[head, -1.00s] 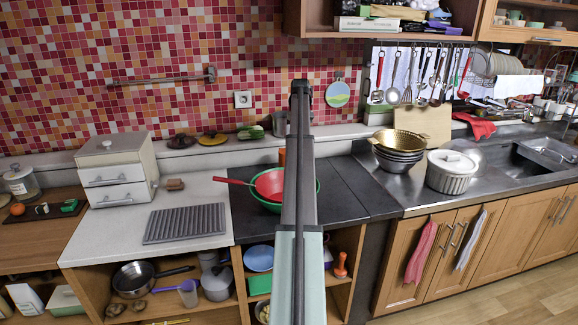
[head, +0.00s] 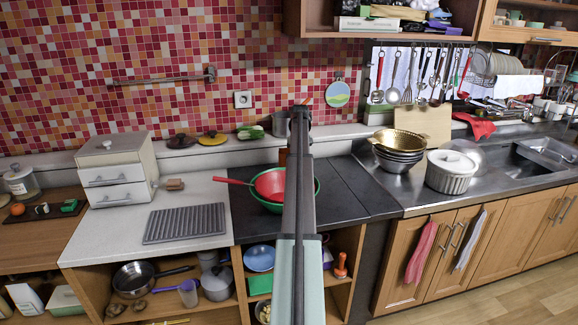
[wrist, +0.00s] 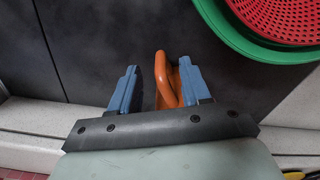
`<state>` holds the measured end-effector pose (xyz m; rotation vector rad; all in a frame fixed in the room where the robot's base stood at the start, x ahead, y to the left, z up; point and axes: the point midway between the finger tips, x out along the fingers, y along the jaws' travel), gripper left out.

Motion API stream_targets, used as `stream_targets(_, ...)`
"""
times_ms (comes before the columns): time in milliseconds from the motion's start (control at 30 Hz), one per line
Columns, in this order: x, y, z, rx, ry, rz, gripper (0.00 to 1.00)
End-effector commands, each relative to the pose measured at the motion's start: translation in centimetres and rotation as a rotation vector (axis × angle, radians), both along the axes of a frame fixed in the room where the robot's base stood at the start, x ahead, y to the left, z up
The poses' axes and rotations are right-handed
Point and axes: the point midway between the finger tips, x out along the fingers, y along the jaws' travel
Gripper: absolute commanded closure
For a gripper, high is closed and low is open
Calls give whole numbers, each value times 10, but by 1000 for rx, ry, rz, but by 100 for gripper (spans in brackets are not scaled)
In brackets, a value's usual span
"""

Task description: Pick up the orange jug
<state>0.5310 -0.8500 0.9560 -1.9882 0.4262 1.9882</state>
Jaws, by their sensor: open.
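The orange jug shows in the wrist view as an orange loop, seemingly its handle (wrist: 163,80). It lies between the blue fingers of my gripper (wrist: 157,68), close against the right finger; I cannot tell whether they touch. The gripper is open, with a gap between the loop and the left finger. In the head view only a sliver of orange (head: 282,158) shows beside my arm, at the back of the dark counter, probably the jug. My arm hides the rest of it and the gripper's fingers there.
A green bowl (head: 268,206) holding a red colander (head: 270,184) stands close by on the dark counter (head: 345,190); they also show at the wrist view's upper right. A grey pot (head: 281,124) stands on the back ledge. A stack of metal bowls (head: 397,160) stands to the right.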

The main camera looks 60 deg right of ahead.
Motion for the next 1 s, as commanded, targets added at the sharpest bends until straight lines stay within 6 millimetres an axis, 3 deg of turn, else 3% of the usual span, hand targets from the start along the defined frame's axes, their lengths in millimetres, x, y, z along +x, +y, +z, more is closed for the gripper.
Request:
stream_targets(200, 0, 3, -30, 0, 1, 0, 53)
stream_targets(500, 0, 3, -36, -1, -1, 0, 53)
stream_targets(1000, 0, 3, -36, -1, -1, 0, 100)
